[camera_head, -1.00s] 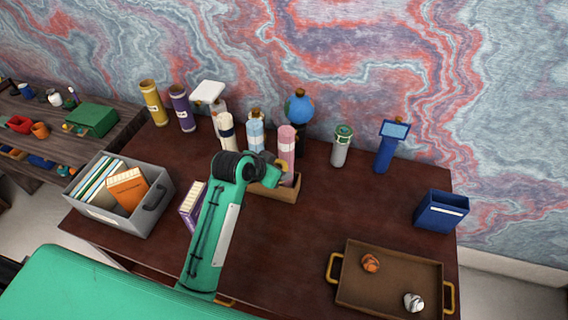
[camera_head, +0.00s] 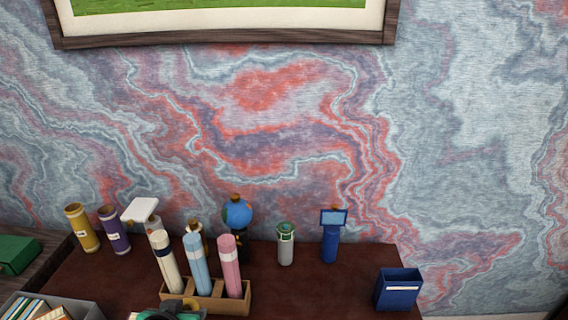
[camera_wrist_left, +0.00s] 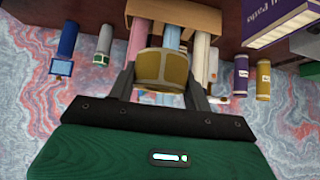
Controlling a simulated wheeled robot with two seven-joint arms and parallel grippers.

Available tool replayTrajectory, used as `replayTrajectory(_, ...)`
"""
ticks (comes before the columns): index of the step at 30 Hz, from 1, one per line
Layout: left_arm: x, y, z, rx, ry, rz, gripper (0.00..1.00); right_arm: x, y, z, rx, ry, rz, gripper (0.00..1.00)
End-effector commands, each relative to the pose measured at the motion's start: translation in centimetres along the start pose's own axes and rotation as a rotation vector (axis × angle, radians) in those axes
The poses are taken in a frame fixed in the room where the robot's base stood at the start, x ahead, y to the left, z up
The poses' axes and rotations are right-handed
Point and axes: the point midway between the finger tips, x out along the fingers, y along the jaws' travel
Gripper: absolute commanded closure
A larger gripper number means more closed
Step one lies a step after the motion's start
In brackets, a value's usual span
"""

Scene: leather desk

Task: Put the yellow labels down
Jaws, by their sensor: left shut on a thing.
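My left gripper (camera_wrist_left: 161,88) is shut on a yellow-brown, roll-like thing, which I take to be the yellow labels (camera_wrist_left: 162,68). It sits between the two fingers in the left wrist view. In the head view only the top of my left gripper (camera_head: 172,313) shows at the bottom edge, in front of the wooden holder (camera_head: 215,305). A small tan-yellow piece shows there beside it, too cut off to be clear. My right gripper is in neither view.
The holder carries a white tube (camera_head: 165,262), a blue tube (camera_head: 196,265) and a pink tube (camera_head: 229,265). Yellow (camera_head: 82,229) and purple (camera_head: 114,230) cylinders stand at left. A dark blue bin (camera_head: 398,289) stands at right. The desk (camera_head: 325,290) is bare between holder and bin.

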Motion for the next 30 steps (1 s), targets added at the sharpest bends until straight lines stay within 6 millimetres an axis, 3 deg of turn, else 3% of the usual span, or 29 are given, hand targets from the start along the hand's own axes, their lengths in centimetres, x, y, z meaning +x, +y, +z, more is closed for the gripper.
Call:
replayTrajectory(11,0.9,0.4,-0.5,0.033,0.002,0.028,0.76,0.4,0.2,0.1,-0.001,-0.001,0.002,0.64)
replayTrajectory(21,5.7,1.5,-2.4,0.195,-0.001,0.182,0.76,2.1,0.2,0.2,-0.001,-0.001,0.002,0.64)
replayTrajectory(30,9.1,0.3,-3.3,0.284,-0.001,0.275,0.76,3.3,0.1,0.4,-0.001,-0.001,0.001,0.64)
